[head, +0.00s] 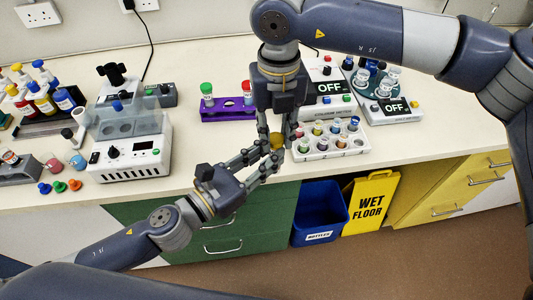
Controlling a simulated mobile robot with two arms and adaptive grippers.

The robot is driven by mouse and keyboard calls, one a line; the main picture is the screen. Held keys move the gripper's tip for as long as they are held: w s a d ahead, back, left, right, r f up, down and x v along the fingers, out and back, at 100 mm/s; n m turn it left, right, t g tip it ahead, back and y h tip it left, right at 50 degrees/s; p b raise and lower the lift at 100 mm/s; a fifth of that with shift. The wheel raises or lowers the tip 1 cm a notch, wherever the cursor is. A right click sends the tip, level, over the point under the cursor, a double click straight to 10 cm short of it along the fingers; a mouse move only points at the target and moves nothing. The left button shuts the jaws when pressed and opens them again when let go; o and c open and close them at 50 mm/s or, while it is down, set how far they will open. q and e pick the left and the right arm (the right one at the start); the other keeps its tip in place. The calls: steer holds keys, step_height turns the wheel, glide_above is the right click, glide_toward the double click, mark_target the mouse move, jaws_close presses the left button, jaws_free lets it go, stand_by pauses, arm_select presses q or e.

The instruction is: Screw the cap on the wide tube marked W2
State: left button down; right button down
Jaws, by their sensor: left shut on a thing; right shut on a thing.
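A yellow cap (277,140) shows between the fingertips of both grippers, above the front edge of the bench. My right gripper (278,136) points down from above and is shut on the cap. My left gripper (268,156) reaches up from the lower left, its fingers closed just below the cap around what appears to be the wide tube. The tube is almost wholly hidden by the fingers, and no W2 marking can be read. I cannot tell whether the cap sits straight on the tube.
A white rack (330,155) of several small tubes stands close right of the grippers. A purple rack (215,114) with capped tubes is behind left. A white device (130,160) stands left, with loose caps (60,186) beside it. Two OFF-marked devices (395,116) are at right.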

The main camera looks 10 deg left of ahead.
steer(key=m, duration=0.2)
steer(key=shift+m, duration=0.4)
steer(key=c, duration=1.3)
jaws_free()
steer(key=shift+r, duration=2.25)
steer(key=shift+c, duration=0.2)
